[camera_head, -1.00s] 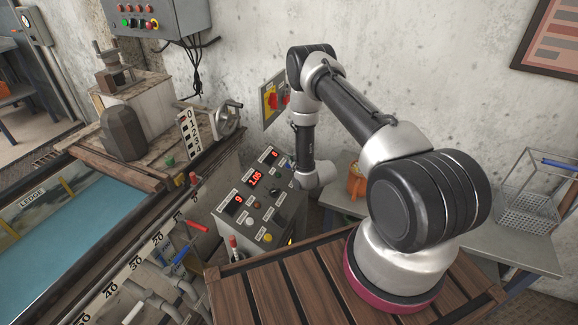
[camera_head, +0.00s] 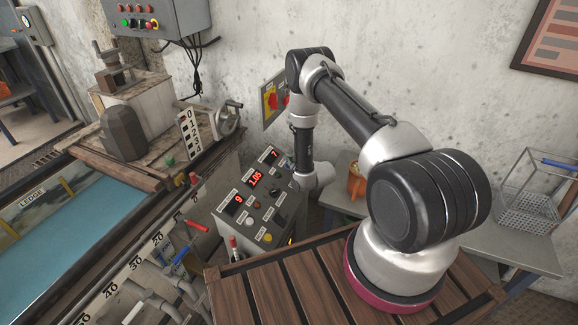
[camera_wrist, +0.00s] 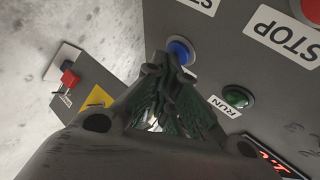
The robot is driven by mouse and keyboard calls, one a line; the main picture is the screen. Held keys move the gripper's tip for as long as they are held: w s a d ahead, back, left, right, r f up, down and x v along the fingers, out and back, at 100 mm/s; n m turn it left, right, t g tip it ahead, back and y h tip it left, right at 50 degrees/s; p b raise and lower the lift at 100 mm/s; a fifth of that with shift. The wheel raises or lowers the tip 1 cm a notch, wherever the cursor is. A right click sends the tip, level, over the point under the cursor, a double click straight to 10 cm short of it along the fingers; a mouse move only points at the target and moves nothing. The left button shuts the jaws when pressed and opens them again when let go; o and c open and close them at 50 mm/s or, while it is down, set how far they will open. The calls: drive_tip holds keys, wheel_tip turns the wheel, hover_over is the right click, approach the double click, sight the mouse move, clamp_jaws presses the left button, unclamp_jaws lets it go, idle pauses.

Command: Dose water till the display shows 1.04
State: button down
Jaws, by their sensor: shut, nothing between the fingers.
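The grey control panel (camera_head: 250,205) has three red displays. The middle display (camera_head: 257,178) appears to read 1.05. The left display (camera_head: 238,201) appears to read 9 and the right one (camera_head: 273,156) 7. In the wrist view, my gripper (camera_wrist: 168,68) is shut and empty, with its tips at the lower left edge of a blue button (camera_wrist: 181,50). I cannot tell whether they touch it. A green button (camera_wrist: 236,97) labelled RUN is to the right. In the head view, my wrist covers the gripper beside the panel's upper right.
The water channel (camera_head: 75,225) lies left, with a numbered scale and red and blue handled levers beside it. A red-and-yellow switch box (camera_head: 271,98) is on the wall behind the panel. An orange container (camera_head: 356,180) stands behind my arm, and a wire basket (camera_head: 530,205) at right.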

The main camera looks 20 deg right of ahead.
idle(0.4)
drive_tip(key=shift+s+d+r, duration=0.15)
drive_tip(key=shift+r, duration=0.25)
drive_tip(key=shift+s+d+r, duration=0.1)
drive_tip(key=shift+r, duration=0.25)
drive_tip(key=r, duration=0.1)
drive_tip(key=s+d+r, duration=0.1)
drive_tip(key=r, duration=0.2)
drive_tip(key=shift+s+d+r, duration=0.2)
drive_tip(key=shift+s+d, duration=0.15)
idle(0.5)
